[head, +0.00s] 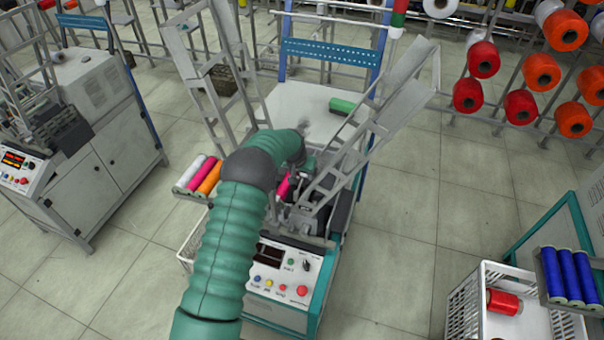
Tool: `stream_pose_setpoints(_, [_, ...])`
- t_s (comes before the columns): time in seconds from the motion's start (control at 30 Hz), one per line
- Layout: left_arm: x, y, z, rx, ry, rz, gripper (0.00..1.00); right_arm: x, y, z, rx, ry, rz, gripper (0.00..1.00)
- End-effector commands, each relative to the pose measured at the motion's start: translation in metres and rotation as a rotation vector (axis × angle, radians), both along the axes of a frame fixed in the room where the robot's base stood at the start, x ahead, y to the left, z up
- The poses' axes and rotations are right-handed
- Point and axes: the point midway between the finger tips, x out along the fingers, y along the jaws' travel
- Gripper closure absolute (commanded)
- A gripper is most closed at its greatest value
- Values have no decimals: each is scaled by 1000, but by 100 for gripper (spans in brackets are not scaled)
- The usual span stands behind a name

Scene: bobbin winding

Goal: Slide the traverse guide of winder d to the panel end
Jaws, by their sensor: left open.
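A winder (318,262) with a teal frame stands in the middle, its control panel (285,278) facing me with coloured buttons and a dark display. No letter on it is readable, so I cannot tell from a label that it is winder d. A pink bobbin (284,187) shows in its mechanism beside my arm. My left arm in a green sleeve reaches over the panel and partly covers the mechanism. My left gripper (306,163) is open, small in view, close over the mechanism. I cannot pick out the traverse guide or tell whether the gripper touches it. My right gripper is not in view.
Tilted grey metal frames (365,130) rise on the winder's right. A tray with white, pink and orange bobbins (209,178) is at its left. Another winder (95,140) stands left. A white crate (470,316) and blue bobbins (566,277) are lower right. Open tiled floor lies between.

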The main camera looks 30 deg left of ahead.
Motion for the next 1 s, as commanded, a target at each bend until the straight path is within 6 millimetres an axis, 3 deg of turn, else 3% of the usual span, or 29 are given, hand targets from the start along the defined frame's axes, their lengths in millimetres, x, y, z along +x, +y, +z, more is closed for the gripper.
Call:
stream_pose_setpoints(0.27, [-2, -1, 6, -1, 2, -1, 53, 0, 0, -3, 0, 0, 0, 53])
stream_pose_setpoints(0.37, [-10, -2, 25, -1, 0, -1, 53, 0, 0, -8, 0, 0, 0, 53])
stream_pose_setpoints(0.73, [-51, -10, 122, 0, -5, 1, 53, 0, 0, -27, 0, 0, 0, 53])
stream_pose_setpoints(0.83, [-59, -12, 140, -1, -3, 1, 53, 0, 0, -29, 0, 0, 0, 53])
stream_pose_setpoints(1.0, [-65, -13, 154, -2, -1, 0, 53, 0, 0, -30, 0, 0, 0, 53])
